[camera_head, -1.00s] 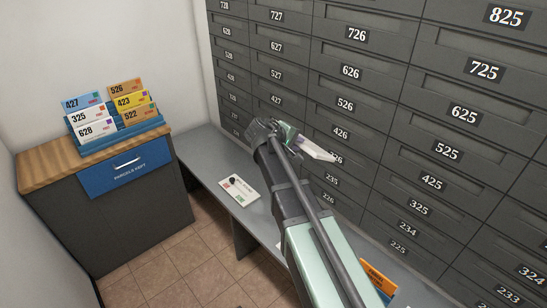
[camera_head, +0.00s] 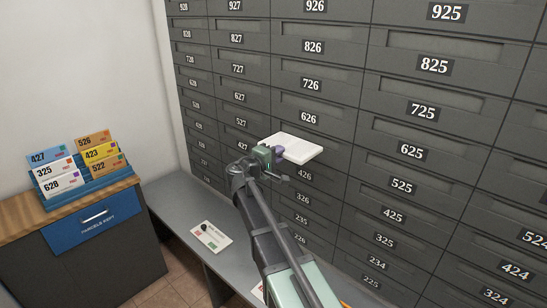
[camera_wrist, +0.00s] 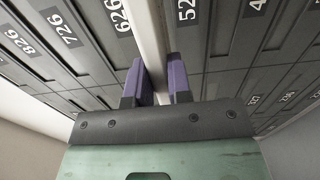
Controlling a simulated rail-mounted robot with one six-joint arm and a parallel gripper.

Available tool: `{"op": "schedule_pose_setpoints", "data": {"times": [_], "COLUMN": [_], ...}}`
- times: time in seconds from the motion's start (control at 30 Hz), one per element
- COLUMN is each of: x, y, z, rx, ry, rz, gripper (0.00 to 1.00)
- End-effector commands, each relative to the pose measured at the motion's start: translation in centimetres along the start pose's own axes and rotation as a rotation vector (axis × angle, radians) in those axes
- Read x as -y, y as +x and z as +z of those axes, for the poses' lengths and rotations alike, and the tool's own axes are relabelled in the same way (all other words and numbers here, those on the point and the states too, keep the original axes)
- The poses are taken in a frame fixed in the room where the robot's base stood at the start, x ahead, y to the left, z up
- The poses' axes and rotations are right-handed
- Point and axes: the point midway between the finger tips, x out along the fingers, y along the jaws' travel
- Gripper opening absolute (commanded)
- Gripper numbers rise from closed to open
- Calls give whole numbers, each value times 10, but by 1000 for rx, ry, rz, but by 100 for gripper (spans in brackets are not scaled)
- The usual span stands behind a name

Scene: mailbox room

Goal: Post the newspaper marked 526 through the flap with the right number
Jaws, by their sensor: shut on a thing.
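My gripper (camera_head: 278,154) is shut on a flat white newspaper (camera_head: 297,147) and holds it out toward the dark grey mailbox wall. The newspaper lies about level between the 626 plate (camera_head: 308,118) and the 426 plate (camera_head: 304,174), covering the 526 plate in the head view. In the wrist view the newspaper (camera_wrist: 150,35) is edge-on between my purple fingers (camera_wrist: 160,78). The 626 plate (camera_wrist: 121,14) is to its left and a cut-off plate starting 52 (camera_wrist: 187,9) to its right. No marking on the newspaper is readable. I cannot tell whether its far edge touches a flap.
A blue rack (camera_head: 60,199) of numbered mail stands on a wood-topped cabinet (camera_head: 20,220) at left, including an orange piece marked 526 (camera_head: 92,141). A white card (camera_head: 211,236) lies on the grey bench (camera_head: 168,198). Similar numbered flaps surround the newspaper closely.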

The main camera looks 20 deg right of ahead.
Motion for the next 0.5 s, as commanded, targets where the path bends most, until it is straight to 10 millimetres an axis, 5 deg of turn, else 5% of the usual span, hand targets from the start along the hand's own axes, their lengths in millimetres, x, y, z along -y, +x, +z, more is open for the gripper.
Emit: {"op": "schedule_pose_setpoints", "data": {"times": [0.5], "x": [0], "y": [48], "z": [0], "rx": [1], "ry": [0], "rz": [0], "gripper": [0]}}
